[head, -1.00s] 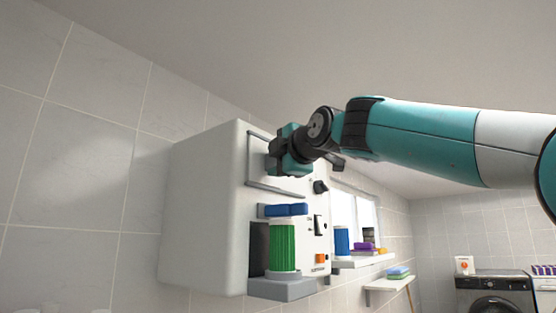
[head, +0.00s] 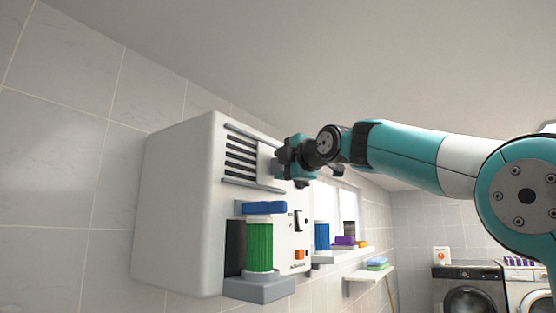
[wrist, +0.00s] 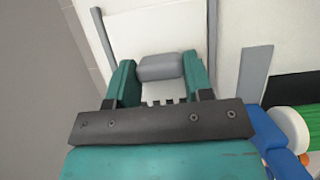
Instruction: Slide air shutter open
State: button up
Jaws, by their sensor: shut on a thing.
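The air shutter (head: 265,165) is a flat light-grey panel between two grey rails on the front of a white wall-mounted box (head: 180,205). It stands toward the right of its rails, and dark vent slots (head: 241,155) show uncovered to its left. My gripper (head: 283,163) is at the shutter's right part and hides some of it. In the wrist view my two teal fingers close around the shutter's grey handle (wrist: 160,67), one on each side.
Below the rails are a blue block (head: 264,208), a green ribbed cylinder (head: 260,246) on a grey ledge (head: 258,289), a black switch (head: 298,221) and an orange button (head: 299,254). A shelf with a blue can (head: 321,236) and washing machines (head: 468,288) stand farther right.

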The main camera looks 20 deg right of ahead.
jog(key=shift+d, duration=0.15)
jog(key=o, duration=1.3)
jog(key=shift+w, duration=0.15)
jog(key=b+v, duration=0.8)
jog(key=v, duration=0.9)
jog(key=shift+s+r, duration=0.1)
jog(key=shift+s, duration=0.2)
